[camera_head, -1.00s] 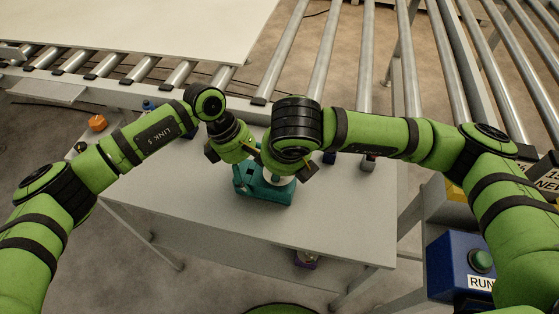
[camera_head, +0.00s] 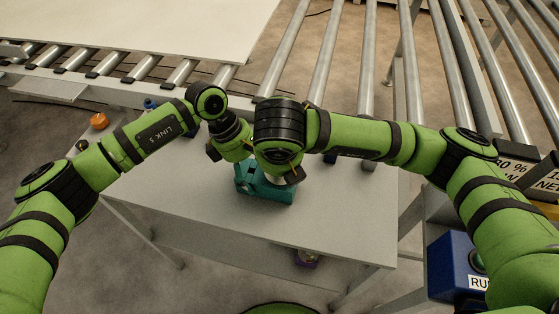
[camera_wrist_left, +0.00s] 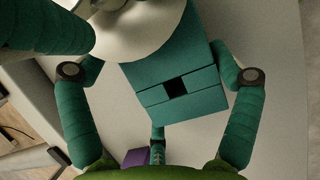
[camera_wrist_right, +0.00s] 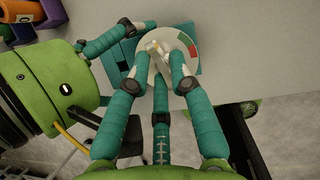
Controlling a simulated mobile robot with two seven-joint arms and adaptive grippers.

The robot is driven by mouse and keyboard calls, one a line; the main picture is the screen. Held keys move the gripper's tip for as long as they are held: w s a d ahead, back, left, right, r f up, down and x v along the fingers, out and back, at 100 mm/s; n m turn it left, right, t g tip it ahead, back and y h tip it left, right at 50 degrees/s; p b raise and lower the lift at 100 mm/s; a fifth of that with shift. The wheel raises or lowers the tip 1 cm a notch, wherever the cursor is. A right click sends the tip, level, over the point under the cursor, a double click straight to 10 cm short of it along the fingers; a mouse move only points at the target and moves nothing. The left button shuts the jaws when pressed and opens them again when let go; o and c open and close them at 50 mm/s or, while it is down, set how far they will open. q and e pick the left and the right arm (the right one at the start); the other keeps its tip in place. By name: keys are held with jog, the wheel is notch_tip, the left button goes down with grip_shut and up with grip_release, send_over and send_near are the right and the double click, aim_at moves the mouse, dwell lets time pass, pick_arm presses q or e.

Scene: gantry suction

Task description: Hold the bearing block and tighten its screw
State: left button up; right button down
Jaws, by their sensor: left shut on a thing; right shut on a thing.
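The teal bearing block (camera_head: 265,190) stands on the grey table, partly hidden under my two wrists. My left gripper (camera_wrist_left: 160,68) is shut on the block (camera_wrist_left: 180,88), with fingers on both sides of it. In the head view its fingers are mostly hidden. A white disc with green and red sectors (camera_wrist_right: 188,48) lies over the block in the right wrist view. My right gripper (camera_wrist_right: 160,62) is above the disc, its fingers closed around a small pale piece at the disc's centre, apparently the screw (camera_wrist_right: 154,45). The screw's lower part is hidden.
The grey table (camera_head: 340,220) is clear at its front and right. A roller conveyor (camera_head: 320,60) runs behind it, with a pale board (camera_head: 130,25) on its left. A blue button box (camera_head: 455,268) stands at the right.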

jog(key=c, duration=1.2)
grip_release()
jog(key=shift+w+d+r, duration=0.1)
jog(key=shift+w+d, duration=0.1)
jog(key=shift+s+a, duration=0.1)
jog(key=v, duration=1.2)
jog(key=shift+s, duration=0.1)
